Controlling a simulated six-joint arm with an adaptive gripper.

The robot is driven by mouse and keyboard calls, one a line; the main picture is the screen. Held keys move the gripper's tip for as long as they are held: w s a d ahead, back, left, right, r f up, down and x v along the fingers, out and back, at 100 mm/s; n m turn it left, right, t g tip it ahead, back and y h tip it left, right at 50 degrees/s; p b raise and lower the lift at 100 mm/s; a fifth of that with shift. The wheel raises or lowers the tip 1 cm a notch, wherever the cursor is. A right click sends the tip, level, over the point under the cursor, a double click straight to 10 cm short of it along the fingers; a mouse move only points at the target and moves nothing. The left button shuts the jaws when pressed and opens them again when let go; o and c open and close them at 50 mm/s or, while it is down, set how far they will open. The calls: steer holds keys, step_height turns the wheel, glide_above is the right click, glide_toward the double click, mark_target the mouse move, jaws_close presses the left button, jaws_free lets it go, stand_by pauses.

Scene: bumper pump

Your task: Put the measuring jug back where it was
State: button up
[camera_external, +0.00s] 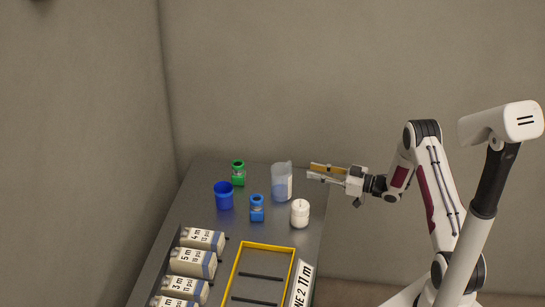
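The measuring jug (281,183) is a clear, bluish vessel. It stands upright on the dark table near its far right corner. My gripper (312,172) is to the right of the jug, at about the height of its body. Its two fingers point left, with a gap showing between them. One finger looks orange-yellow and the other light grey. The fingertips appear apart from the jug, though the depth between them is hard to judge.
Left of the jug are a green container (238,173), a blue cup (224,196) and a blue container (257,208). A white bottle (300,213) stands in front. A yellow-framed tray (236,265) and several labelled bags (192,262) fill the near table (206,171).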

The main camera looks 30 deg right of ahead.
stand_by(0.3)
steer(key=shift+w+r, duration=0.25)
steer(key=shift+r, duration=0.1)
step_height(320, 180, up, 13)
steer(key=w+d+m+h, duration=0.1)
steer(key=w+d+h, duration=0.15)
steer(key=h, duration=0.45)
steer(key=s+r+m+g+h, duration=0.4)
steer(key=s+r+h, duration=0.1)
steer(key=s+r, duration=0.95)
steer(key=s+a+f+g, duration=0.1)
steer(key=s+a, duration=0.2)
steer(key=s, duration=0.8)
steer(key=s+a+f+m+g+y, duration=0.1)
steer(key=s+a, duration=0.3)
steer(key=s, duration=0.7)
steer(key=s+a+f+m+g, duration=0.1)
steer(key=s+a+f+g, duration=0.2)
steer(key=s, duration=0.8)
steer(key=shift+a+y, duration=0.25)
steer(key=shift+y, duration=0.05)
